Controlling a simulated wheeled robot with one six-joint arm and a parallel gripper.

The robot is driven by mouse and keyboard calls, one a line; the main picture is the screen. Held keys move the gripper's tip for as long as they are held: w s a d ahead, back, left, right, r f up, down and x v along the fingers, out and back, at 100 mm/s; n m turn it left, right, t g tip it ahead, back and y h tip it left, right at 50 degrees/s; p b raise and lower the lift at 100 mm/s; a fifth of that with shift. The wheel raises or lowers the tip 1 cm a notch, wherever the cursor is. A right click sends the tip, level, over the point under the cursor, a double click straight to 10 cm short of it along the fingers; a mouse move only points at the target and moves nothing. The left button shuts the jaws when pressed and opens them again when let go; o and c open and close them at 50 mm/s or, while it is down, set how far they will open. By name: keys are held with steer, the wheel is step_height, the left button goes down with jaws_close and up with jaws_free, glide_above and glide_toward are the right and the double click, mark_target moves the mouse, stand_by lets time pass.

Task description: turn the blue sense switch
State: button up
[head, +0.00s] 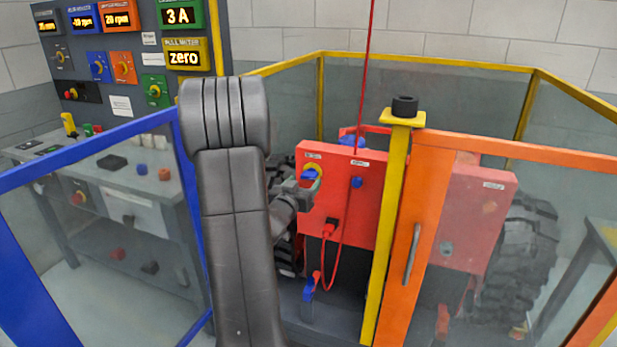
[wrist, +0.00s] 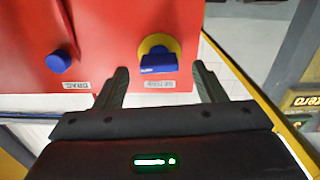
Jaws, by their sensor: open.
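A blue knob on a round yellow plate (wrist: 157,60) sits on the red carrier panel. In the head view this blue and yellow knob (head: 310,173) is at the panel's upper left, partly behind my gripper (head: 297,188). In the wrist view my open gripper (wrist: 163,80) has one finger on each side of the knob, with gaps to both and nothing held. A second, plain blue knob (wrist: 60,62) lies to the left in the wrist view. It also shows in the head view (head: 357,183).
A yellow post (head: 388,230) and an orange door frame (head: 425,200) stand right of the panel. A red cable (head: 329,229) hangs below the knobs. A blue rail (head: 100,145) and a control board with displays (head: 130,60) are at left. A large tyre (head: 527,250) is at right.

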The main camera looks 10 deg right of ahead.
mark_target(307, 179)
steer(key=shift+x, duration=1.95)
steer(key=c, duration=1)
steer(key=shift+f, duration=0.1)
steer(key=shift+b, duration=0.3)
steer(key=shift+m+b, duration=0.35)
steer(key=shift+m, duration=0.05)
steer(key=o, duration=1)
